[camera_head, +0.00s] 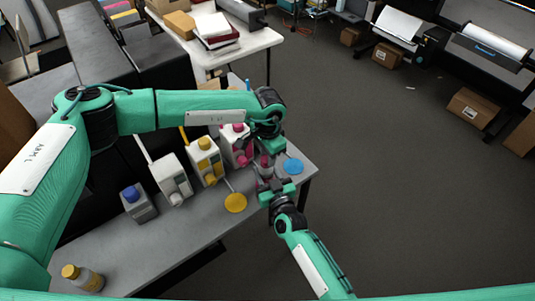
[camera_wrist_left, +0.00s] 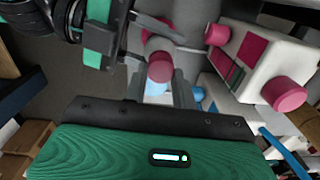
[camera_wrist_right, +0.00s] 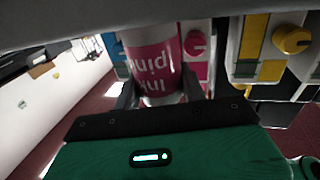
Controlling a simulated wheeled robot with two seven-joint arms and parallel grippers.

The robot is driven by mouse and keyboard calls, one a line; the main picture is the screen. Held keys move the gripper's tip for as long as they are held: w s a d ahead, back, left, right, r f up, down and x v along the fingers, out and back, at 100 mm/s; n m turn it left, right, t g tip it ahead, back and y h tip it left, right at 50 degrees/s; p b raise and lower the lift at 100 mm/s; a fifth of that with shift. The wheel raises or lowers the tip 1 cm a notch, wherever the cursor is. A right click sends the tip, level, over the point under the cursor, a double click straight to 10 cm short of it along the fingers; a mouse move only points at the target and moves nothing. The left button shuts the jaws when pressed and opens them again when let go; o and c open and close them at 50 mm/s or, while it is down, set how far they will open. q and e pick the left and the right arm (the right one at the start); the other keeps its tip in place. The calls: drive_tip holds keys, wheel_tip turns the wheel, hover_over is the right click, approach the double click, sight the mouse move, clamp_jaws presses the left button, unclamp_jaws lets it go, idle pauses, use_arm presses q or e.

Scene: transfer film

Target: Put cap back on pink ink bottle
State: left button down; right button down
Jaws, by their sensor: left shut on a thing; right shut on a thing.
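The pink ink bottle (camera_wrist_right: 153,60), white with a pink label, stands between the fingers of my right gripper (camera_wrist_right: 157,92), which is shut on it. In the head view my right gripper (camera_head: 272,186) reaches it from the front at the table's right end. My left gripper (camera_wrist_left: 158,88) is shut on the pink cap (camera_wrist_left: 160,67). In the head view my left gripper (camera_head: 268,155) is close above the bottle, partly hiding it. The cap looks at or just over the bottle's top; I cannot tell whether they touch.
A pink-labelled jug (camera_head: 237,143), a yellow-labelled jug (camera_head: 205,160) and a white jug (camera_head: 173,180) stand left of the grippers on the grey table (camera_head: 165,245). A yellow disc (camera_head: 235,203) and a blue disc (camera_head: 293,166) lie nearby.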

use_arm(q)
drive_tip(key=c, duration=1.1)
unclamp_jaws()
drive_tip(key=shift+r, duration=0.15)
drive_tip(key=shift+r, duration=2.15)
